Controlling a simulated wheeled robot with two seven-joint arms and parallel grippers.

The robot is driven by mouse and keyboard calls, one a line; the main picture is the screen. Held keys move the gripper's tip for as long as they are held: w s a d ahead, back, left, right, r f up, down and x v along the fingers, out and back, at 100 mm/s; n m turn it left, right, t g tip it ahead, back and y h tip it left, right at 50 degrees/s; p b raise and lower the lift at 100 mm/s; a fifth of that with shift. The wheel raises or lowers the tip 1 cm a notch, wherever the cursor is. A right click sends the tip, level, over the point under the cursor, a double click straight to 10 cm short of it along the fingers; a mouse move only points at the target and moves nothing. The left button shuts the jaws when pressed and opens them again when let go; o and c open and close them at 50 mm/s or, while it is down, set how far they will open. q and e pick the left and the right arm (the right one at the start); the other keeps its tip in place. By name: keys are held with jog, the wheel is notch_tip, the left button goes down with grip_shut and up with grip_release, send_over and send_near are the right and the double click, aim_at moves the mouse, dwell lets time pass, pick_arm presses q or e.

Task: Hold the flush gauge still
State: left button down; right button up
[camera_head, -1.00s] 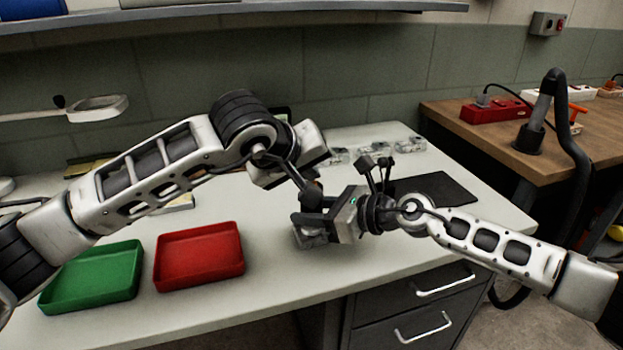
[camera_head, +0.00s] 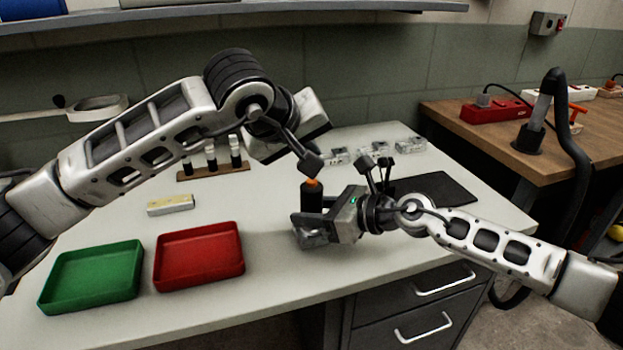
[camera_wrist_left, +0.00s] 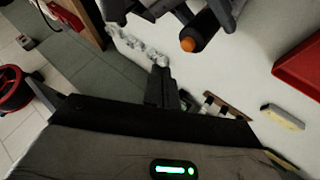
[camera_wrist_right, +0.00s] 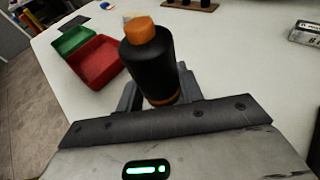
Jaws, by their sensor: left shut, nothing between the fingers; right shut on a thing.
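The flush gauge is a black cylinder with an orange top (camera_head: 312,192). It stands roughly upright in my right gripper (camera_head: 322,222), which is shut on it over the bench. The gauge fills the middle of the right wrist view (camera_wrist_right: 150,62), between the fingers, and its orange end shows in the left wrist view (camera_wrist_left: 189,45). My left gripper (camera_head: 311,162) is shut and empty, just above the gauge in the head view, with a gap between them in the left wrist view. The gauge's lower end is hidden in the head view.
A green tray (camera_head: 92,302) and red tray (camera_head: 200,283) stand front left. A rack of vials (camera_head: 212,172), a pale yellow-topped block (camera_head: 170,205) and a dark mat (camera_head: 440,187) lie on the bench.

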pick_arm(q)
jog(key=shift+r, duration=1.25)
pick_arm(e)
jog(key=o, duration=1.2)
jog(key=shift+o, duration=0.2)
